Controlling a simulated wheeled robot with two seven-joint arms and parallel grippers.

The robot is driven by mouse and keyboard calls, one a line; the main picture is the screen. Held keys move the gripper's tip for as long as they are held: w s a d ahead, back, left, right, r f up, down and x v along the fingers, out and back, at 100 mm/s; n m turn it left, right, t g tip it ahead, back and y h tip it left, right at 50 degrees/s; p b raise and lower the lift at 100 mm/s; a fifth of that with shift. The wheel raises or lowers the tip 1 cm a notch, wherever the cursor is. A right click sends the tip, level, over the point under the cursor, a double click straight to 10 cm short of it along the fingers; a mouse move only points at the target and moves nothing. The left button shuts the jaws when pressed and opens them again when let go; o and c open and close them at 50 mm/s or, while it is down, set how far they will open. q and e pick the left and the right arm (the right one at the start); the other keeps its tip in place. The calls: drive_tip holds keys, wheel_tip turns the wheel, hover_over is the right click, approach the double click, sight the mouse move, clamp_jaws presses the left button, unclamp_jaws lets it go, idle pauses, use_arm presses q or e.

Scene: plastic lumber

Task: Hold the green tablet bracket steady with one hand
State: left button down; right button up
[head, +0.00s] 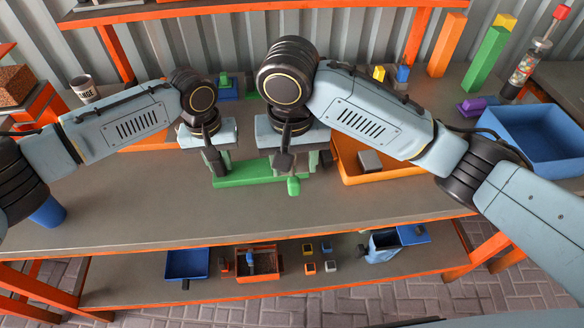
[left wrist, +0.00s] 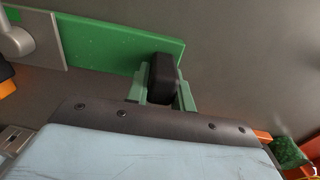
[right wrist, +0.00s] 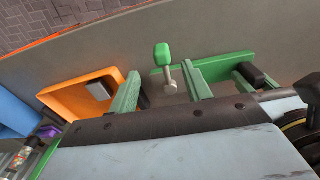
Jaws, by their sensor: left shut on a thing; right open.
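The green tablet bracket (head: 243,176) lies on the table in front of me, mostly under my two hands. Its flat green plate also shows in the left wrist view (left wrist: 110,40) and right wrist view (right wrist: 215,64). My left gripper (left wrist: 160,82) is shut on a black block (left wrist: 162,70) at the plate's edge; it also shows in the head view (head: 215,162). My right gripper (right wrist: 162,70) is open at the other end. A green knob (right wrist: 163,54) on a metal shaft sits between its fingers, with no visible grip. The hands hide part of the bracket.
An orange tray (head: 372,176) with a grey block stands right of the bracket. A blue bin (head: 535,135) is at the far right, and a blue cup (head: 48,212) at the left. The front of the table (head: 190,220) is clear. A lower shelf holds small boxes.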

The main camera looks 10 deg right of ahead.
use_arm(q)
drive_tip(key=c, duration=1.1)
unclamp_jaws()
drive_tip(key=r, duration=1.2)
drive_tip(key=shift+a, duration=0.3)
wheel_tip(320, 180, up, 6)
drive_tip(key=p, duration=0.9)
drive_tip(key=shift+r+p, duration=0.25)
drive_tip(key=shift+p, duration=0.15)
use_arm(e)
wheel_tip(320, 180, up, 10)
drive_tip(key=shift+f, duration=0.1)
